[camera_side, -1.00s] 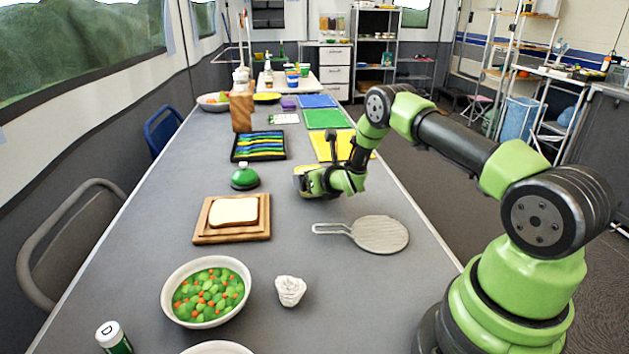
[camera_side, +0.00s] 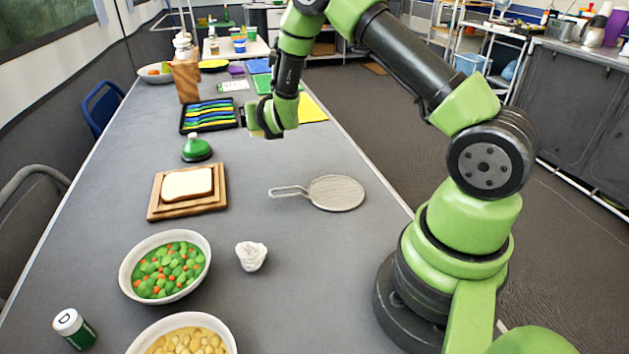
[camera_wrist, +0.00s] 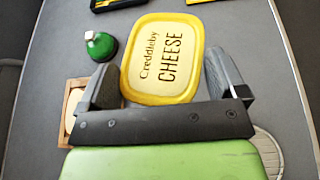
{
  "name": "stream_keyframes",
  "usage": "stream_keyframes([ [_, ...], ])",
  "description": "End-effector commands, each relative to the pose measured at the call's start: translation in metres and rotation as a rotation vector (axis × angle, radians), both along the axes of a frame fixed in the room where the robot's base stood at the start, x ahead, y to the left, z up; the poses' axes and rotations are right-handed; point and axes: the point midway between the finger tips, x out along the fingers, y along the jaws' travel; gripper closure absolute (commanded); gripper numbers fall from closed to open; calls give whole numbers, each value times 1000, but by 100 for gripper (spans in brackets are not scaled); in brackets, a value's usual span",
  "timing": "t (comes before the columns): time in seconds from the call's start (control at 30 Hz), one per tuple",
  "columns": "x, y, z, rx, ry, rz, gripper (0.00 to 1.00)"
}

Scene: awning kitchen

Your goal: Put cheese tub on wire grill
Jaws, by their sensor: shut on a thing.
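The cheese tub (camera_wrist: 163,60) has a yellow rim and a pale lid lettered "Creddleby CHEESE". It sits between the two fingers of my gripper (camera_wrist: 162,82) in the wrist view. In the side view my gripper (camera_side: 265,120) is shut on it above the table, and the tub is mostly hidden there. The wire grill (camera_side: 337,193) is a round grey mesh with a loop handle pointing left. It lies flat and bare on the table, nearer the camera than my gripper. Part of it shows at the lower right of the wrist view (camera_wrist: 268,152).
A crumpled white object (camera_side: 251,256) and a vegetable bowl (camera_side: 126,282) are nearer. A cutlery tray (camera_side: 187,127) is farther back. Table around the grill is clear.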

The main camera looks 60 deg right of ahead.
Motion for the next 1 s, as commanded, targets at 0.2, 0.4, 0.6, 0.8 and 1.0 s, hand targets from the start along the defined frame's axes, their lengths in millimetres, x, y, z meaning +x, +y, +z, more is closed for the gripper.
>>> stream_keyframes([
  [0.2, -47, 27, 11, -3, 16, -243, 39],
  [0.4, -104, 41, 21, 0, 23, -447, 39],
  [0.6, -136, 47, 25, 2, 22, -549, 39],
  [0.8, -140, 47, -5, 0, 27, -563, 39],
  [1.0, -140, 47, -31, 2, 23, -562, 39],
])
